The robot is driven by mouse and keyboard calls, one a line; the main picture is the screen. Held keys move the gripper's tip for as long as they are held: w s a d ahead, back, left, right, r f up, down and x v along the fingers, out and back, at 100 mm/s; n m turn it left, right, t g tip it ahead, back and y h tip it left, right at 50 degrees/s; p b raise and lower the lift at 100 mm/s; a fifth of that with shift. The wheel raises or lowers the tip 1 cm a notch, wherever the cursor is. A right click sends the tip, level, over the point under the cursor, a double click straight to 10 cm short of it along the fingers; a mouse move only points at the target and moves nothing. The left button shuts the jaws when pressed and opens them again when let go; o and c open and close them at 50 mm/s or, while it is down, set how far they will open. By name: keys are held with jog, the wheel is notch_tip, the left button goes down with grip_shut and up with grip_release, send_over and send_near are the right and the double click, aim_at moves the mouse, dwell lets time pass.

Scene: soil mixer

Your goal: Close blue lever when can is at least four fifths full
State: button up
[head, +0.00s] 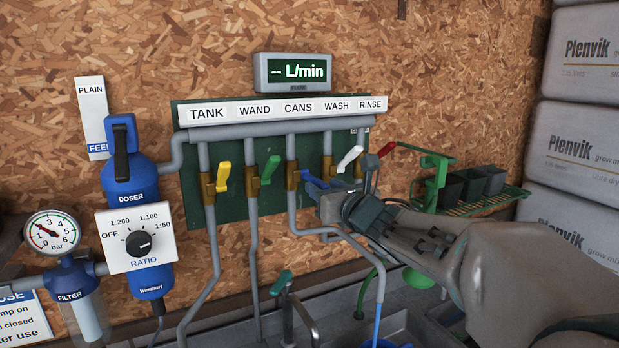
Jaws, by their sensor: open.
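The blue lever (315,180) is on the third brass valve (292,178), below the CANS label (298,107). It sticks out to the right of its valve, angled slightly down. My gripper (325,200) is open, close beside the lever's outer end. I cannot tell whether the fingers touch or surround it. A blue hose (377,325) runs down toward the basin at the bottom. A blue object (378,343) is cut off at the lower edge. No can is clearly identifiable, and its fill level does not show. The flow display (297,71) reads "-- L/min".
Yellow (223,177), green (268,170), white (349,159) and red (386,149) levers share the manifold (270,129). A doser with a ratio dial (138,242) stands left. A green rack with dark pots (485,182) and stacked bags (580,140) are right.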

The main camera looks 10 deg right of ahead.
aim_at(315, 179)
jog(key=shift+p+x, duration=0.65)
jog(key=shift+x, duration=1.8)
grip_shut()
